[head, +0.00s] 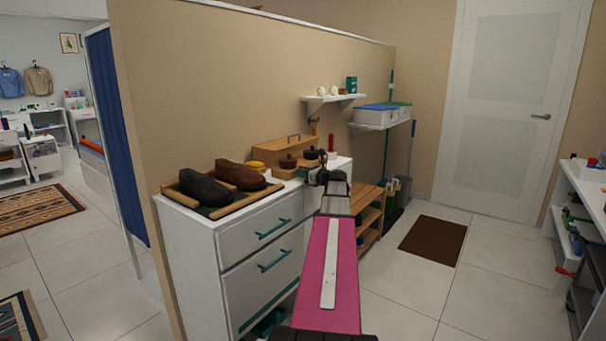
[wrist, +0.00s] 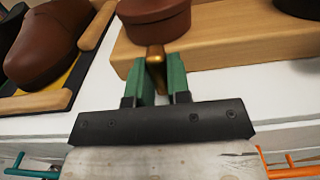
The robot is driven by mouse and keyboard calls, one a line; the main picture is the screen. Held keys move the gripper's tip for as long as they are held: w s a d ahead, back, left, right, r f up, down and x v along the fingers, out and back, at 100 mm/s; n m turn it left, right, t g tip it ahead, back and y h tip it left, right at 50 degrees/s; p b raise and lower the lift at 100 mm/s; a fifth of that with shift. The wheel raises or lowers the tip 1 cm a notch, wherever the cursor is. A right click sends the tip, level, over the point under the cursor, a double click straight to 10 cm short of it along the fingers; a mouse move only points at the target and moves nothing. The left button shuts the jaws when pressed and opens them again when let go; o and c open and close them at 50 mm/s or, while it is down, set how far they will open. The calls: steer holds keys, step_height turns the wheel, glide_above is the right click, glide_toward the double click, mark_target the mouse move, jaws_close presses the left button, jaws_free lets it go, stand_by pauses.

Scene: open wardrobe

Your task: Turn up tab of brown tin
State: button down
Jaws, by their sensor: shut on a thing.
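The brown tin (wrist: 155,22) is round and lidded and stands on a light wooden board (wrist: 235,45) in the wrist view. A small brass tab (wrist: 156,56) sticks out from its near side. My gripper (wrist: 161,74) has its two green fingers on either side of this tab and is shut on it. The tab's far end overlaps the tin's lower edge; its exact tilt is hard to tell. In the head view the brown tin (head: 288,162) is small, on the white cabinet top, just left of my gripper (head: 313,178).
Brown shoes (head: 240,176) and black shoes (head: 205,189) sit in a wooden tray to the left. A yellow tin (head: 256,166) and a wooden box (head: 275,152) are behind. A dark tin (head: 310,155) stands right of the brown one.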

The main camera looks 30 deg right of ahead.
steer(key=c, duration=1.4)
jaws_free()
steer(key=shift+o, duration=0.2)
steer(key=shift+s, duration=0.15)
steer(key=v, duration=1)
steer(key=shift+s+d, duration=0.15)
steer(key=shift+s, duration=0.1)
